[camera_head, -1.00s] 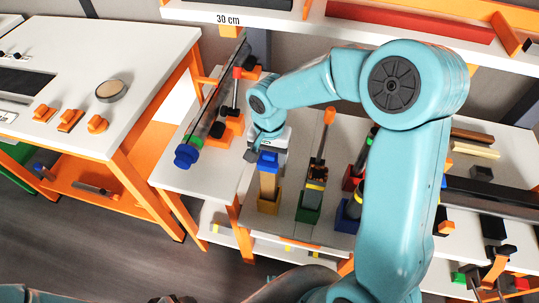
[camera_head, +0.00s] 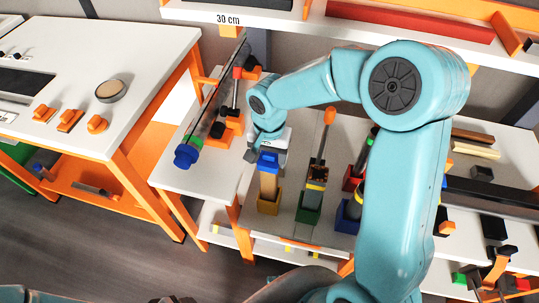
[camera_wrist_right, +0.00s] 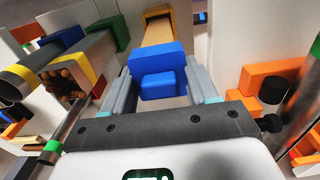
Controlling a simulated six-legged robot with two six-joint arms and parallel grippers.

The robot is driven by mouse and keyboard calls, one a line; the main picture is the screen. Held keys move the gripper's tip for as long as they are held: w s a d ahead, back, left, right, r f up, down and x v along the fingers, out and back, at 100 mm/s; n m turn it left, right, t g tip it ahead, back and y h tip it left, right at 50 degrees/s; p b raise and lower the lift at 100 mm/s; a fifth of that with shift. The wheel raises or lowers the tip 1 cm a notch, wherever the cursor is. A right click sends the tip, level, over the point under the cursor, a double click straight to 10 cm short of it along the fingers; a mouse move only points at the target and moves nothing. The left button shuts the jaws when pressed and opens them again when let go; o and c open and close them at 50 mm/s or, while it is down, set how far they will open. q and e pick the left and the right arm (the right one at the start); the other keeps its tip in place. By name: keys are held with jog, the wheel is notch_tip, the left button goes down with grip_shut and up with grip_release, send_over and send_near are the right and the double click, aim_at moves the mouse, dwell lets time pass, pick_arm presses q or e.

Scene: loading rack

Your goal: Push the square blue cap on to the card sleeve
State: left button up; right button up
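The square blue cap (camera_head: 268,162) sits at the top end of the card sleeve (camera_head: 268,187), a tan square tube standing in a yellow holder (camera_head: 268,206). In the right wrist view the cap (camera_wrist_right: 157,62) covers the near end of the sleeve (camera_wrist_right: 159,33). How far the cap is over the sleeve I cannot tell. My right gripper (camera_wrist_right: 163,88) is at the cap with one finger close along each side, and looks shut on it. In the head view my right gripper (camera_head: 267,148) is above the cap, partly hidden by its wrist. My left gripper is not visible.
A green holder (camera_head: 308,207) with another tube and a blue holder (camera_head: 347,217) stand just right of the sleeve. A long tube with a blue end (camera_head: 186,155) lies in orange supports to the left. A separate white table (camera_head: 130,60) is at the far left.

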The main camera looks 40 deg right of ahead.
jog(key=o, duration=0.4)
jog(key=shift+f, duration=0.15)
jog(key=shift+o, duration=0.2)
notch_tip(320, 180, up, 16)
jog(key=shift+r+p, duration=0.25)
jog(key=shift+p, duration=0.05)
jog(key=shift+w, duration=0.1)
jog(key=shift+f, duration=0.1)
